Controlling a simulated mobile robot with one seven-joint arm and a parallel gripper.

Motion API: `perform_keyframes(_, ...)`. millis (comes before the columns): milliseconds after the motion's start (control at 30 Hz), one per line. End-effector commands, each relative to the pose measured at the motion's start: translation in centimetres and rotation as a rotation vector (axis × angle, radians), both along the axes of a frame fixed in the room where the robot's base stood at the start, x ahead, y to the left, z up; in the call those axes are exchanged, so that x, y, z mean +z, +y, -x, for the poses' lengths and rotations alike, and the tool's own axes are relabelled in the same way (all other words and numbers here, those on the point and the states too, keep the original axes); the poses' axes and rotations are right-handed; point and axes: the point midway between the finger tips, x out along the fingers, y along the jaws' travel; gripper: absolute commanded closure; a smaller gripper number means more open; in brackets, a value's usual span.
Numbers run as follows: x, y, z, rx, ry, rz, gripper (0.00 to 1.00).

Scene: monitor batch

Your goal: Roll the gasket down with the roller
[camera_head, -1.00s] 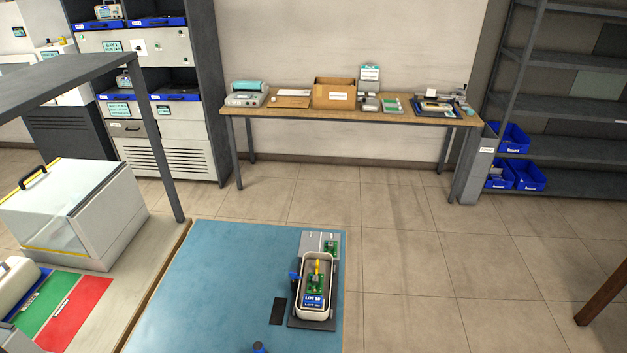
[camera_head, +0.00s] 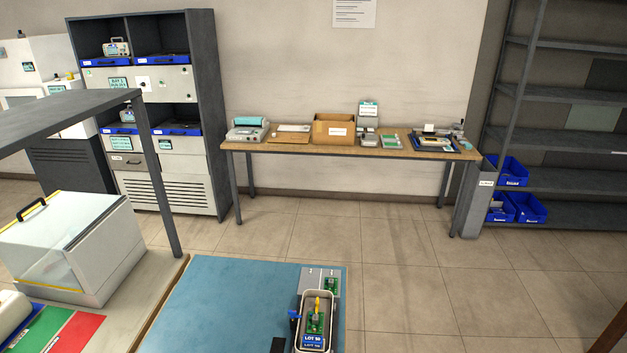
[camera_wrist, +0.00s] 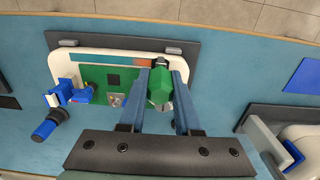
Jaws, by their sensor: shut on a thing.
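In the wrist view my gripper (camera_wrist: 160,92) is shut on a green faceted piece (camera_wrist: 159,86), which looks like the roller's handle. A dark part shows at its far end, by the housing's rim. The pale-rimmed housing (camera_wrist: 68,62) lies beneath, with a green circuit board inside it. My fingers hide part of its right end. I cannot make out the gasket apart from the pale rim, nor whether the roller touches it. In the head view a pale-rimmed housing (camera_head: 300,319) with a board and a "LOT" label stands on the blue mat. My gripper is not visible there.
In the wrist view a blue clamp (camera_wrist: 62,95) stands at the housing's left and another pale fixture (camera_wrist: 265,140) at the lower right. In the head view the blue mat (camera_head: 220,305) is mostly clear left of the housing. A clear-fronted box (camera_head: 75,245) stands further left.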

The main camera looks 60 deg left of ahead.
Motion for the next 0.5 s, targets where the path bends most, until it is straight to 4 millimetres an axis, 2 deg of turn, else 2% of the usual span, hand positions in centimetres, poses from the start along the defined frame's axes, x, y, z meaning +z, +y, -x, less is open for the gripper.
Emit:
perform_keyframes(167,-0.1,0.1,-0.1,0.0,-0.001,-0.001,1.0)
perform_keyframes(500,0.1,1.6,-1.4,0.001,-0.001,0.001,1.0)
